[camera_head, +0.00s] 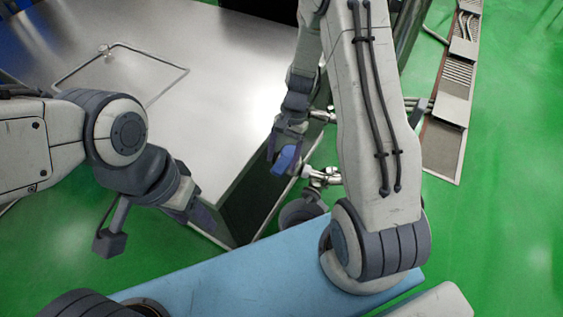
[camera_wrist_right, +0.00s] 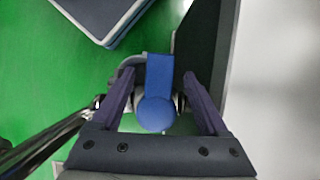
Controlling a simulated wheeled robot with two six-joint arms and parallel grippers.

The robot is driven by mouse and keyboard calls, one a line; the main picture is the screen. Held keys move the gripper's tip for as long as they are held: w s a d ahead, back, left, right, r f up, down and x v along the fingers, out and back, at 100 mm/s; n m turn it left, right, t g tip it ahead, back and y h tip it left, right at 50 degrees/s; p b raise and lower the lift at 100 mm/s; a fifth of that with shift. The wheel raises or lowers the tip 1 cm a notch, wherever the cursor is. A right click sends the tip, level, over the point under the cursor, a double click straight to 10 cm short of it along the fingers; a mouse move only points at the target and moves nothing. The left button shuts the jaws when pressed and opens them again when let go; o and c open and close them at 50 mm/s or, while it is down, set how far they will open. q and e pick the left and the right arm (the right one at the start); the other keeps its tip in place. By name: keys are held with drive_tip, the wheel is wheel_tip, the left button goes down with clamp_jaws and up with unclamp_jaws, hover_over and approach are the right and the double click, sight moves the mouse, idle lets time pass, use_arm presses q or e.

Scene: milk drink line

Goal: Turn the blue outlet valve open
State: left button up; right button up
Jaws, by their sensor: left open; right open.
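The blue outlet valve handle (camera_wrist_right: 158,75) shows in the right wrist view as a flat lever with a round end. It sits between the two fingers of my right gripper (camera_wrist_right: 160,76), with a visible gap on each side. In the head view the blue handle (camera_head: 286,159) is just below my right gripper (camera_head: 279,147), beside the steel tank's edge. The right gripper is open and the handle is partly hidden by it. My left gripper (camera_head: 203,216) is open and empty, left of the valve, near the tank's lower corner.
A large shiny steel tank top (camera_head: 215,60) with a wire handle fills the upper left. Metal pipe fittings (camera_head: 322,177) stand right of the valve. A grated drain strip (camera_head: 447,150) runs along the green floor (camera_head: 510,200), which is open at the right.

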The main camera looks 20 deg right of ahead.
drive_tip(key=shift+x, duration=0.75)
clamp_jaws()
idle(0.9)
